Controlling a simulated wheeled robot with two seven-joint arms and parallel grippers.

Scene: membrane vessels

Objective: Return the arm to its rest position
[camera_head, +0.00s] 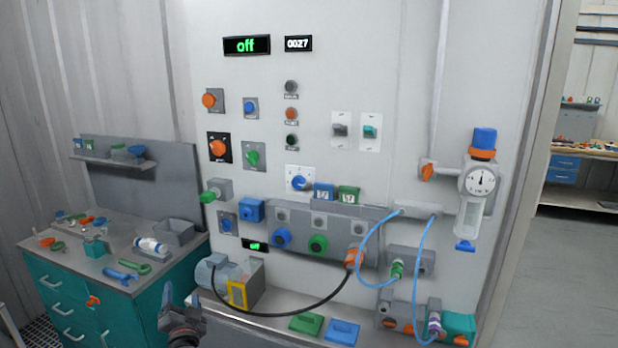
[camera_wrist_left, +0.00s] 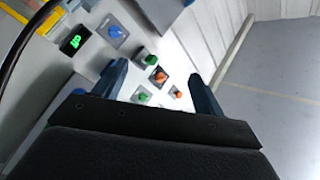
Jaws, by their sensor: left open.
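My left gripper (camera_head: 183,310) shows at the bottom left of the head view, in front of the teal drawer cabinet and left of the panel's lower shelf. In the left wrist view my left gripper (camera_wrist_left: 160,85) has its two blue fingers apart, with nothing held between them. Beyond the fingers are a green knob (camera_wrist_left: 147,57) and an orange knob (camera_wrist_left: 158,76), seen at a distance. My right gripper is in neither view.
The wall panel (camera_head: 400,60) carries knobs, switches and displays. A black cable (camera_head: 290,313) and blue tubes (camera_head: 421,270) hang in front of it. A workbench (camera_head: 60,265) with loose tools stands at the left. Open floor (camera_head: 570,260) shows at the right.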

